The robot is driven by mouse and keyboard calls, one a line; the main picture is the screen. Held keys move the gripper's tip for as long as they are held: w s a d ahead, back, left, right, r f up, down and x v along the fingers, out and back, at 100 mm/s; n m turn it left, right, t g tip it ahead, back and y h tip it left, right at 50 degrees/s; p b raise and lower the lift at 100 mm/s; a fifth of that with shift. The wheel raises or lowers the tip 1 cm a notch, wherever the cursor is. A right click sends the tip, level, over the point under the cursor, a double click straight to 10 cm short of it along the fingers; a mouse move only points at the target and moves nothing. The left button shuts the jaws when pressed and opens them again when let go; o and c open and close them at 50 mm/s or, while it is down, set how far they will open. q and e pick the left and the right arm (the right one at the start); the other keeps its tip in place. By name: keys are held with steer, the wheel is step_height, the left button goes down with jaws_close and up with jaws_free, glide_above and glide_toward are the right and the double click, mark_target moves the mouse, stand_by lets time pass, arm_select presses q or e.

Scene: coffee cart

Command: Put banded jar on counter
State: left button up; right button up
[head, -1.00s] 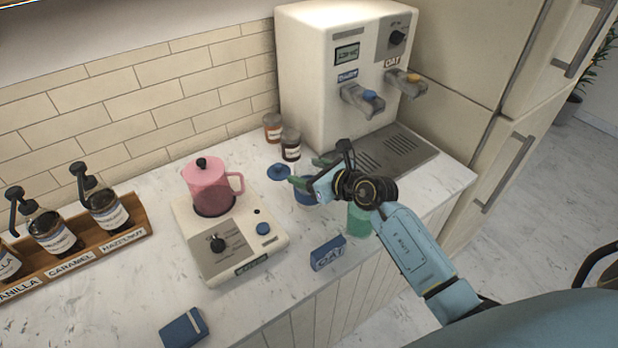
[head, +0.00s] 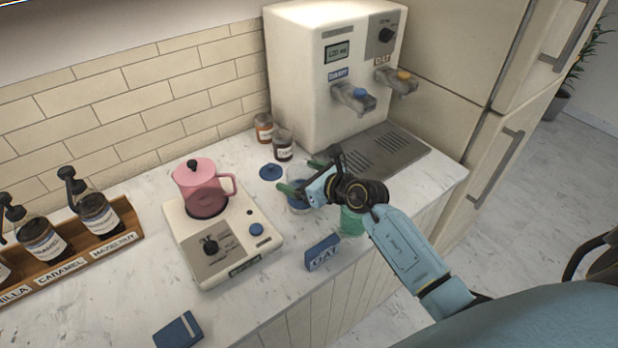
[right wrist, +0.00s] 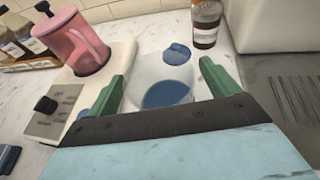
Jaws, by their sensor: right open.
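A clear jar with blue showing low in it (head: 298,205) stands on the counter (head: 285,235) below the dispenser; it also shows in the right wrist view (right wrist: 160,80). I take it for the banded jar, though its band is not clear. My right gripper (head: 300,180) is open, its green fingers on either side of the jar; the right wrist view shows them spread (right wrist: 168,85). I cannot tell if a finger touches it. A round blue lid (head: 271,172) lies on the counter just behind the jar. My left gripper is out of view.
A pink pitcher (head: 203,190) sits on a white hot plate (head: 230,262) to the left. A blue OAT box (head: 322,252) and a green cup (head: 351,222) are near the front edge. Two small spice jars (head: 284,147) and a white dispenser (head: 330,80) stand behind.

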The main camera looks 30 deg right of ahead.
steer(key=v, duration=1.2)
